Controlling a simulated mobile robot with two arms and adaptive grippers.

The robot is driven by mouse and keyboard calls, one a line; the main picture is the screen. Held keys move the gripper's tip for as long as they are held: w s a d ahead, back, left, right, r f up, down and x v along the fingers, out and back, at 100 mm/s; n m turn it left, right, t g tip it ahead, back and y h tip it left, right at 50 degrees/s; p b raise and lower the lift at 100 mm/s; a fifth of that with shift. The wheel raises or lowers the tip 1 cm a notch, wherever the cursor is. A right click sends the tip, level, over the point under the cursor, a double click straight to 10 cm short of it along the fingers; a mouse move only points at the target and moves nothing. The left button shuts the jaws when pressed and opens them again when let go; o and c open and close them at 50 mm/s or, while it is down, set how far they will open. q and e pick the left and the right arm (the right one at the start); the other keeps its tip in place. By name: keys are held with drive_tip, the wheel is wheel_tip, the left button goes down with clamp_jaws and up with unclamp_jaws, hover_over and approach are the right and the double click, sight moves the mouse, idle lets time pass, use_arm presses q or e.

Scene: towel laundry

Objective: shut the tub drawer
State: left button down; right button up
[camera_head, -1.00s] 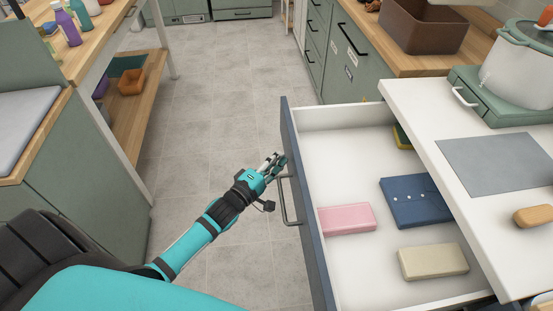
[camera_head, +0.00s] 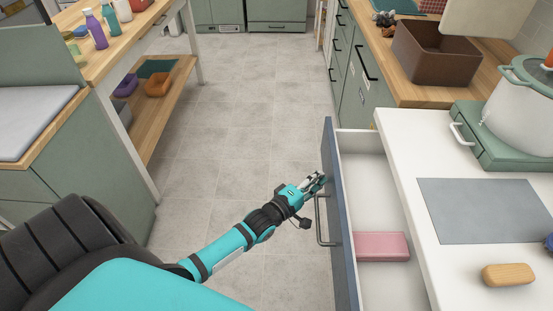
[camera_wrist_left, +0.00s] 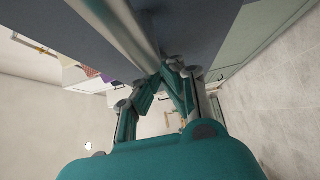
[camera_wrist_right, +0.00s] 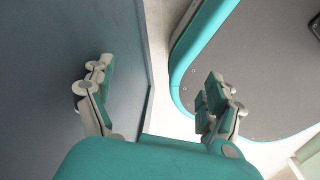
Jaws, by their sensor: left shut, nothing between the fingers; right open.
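The tub drawer (camera_head: 342,215) is part-way open under the white counter, with a blue-grey front and a metal bar handle (camera_head: 318,222). A pink block (camera_head: 382,246) lies in the part of its white inside that shows. My left gripper (camera_head: 317,182) is shut and empty at the outer face of the drawer front, close to the far end of the handle; contact cannot be told. In the left wrist view its fingers (camera_wrist_left: 165,75) are together near the grey bar. My right gripper (camera_wrist_right: 157,82) shows only in the right wrist view, open and empty, beside a blue-grey panel.
The white counter (camera_head: 400,150) over the drawer holds a grey mat (camera_head: 485,210), an orange-tan block (camera_head: 508,275) and a white pot (camera_head: 520,110) on a green stove. A brown bin (camera_head: 435,55) stands beyond. The tiled floor (camera_head: 220,120) left of the drawer is clear.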

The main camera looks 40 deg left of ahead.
use_arm(q)
drive_tip(key=w+d, duration=0.2)
drive_tip(key=d, duration=0.1)
drive_tip(key=w+d+b, duration=0.1)
drive_tip(key=w+d, duration=0.1)
drive_tip(key=d, duration=0.1)
drive_tip(key=w+d, duration=0.2)
drive_tip(key=d, duration=0.1)
drive_tip(key=shift+b, duration=0.3)
drive_tip(key=w+d, duration=0.1)
drive_tip(key=d, duration=0.1)
drive_tip(key=w+d+b, duration=0.1)
drive_tip(key=d, duration=0.1)
drive_tip(key=shift+w, duration=0.35)
drive_tip(key=shift+w+d, duration=0.15)
drive_tip(key=shift+d, duration=0.1)
use_arm(e)
drive_tip(key=f, duration=0.1)
drive_tip(key=a+f, duration=0.1)
drive_tip(key=shift+s+f, duration=0.3)
use_arm(q)
drive_tip(key=shift+w+r, duration=0.1)
drive_tip(key=shift+r, duration=0.05)
use_arm(e)
drive_tip(key=shift+a, duration=0.1)
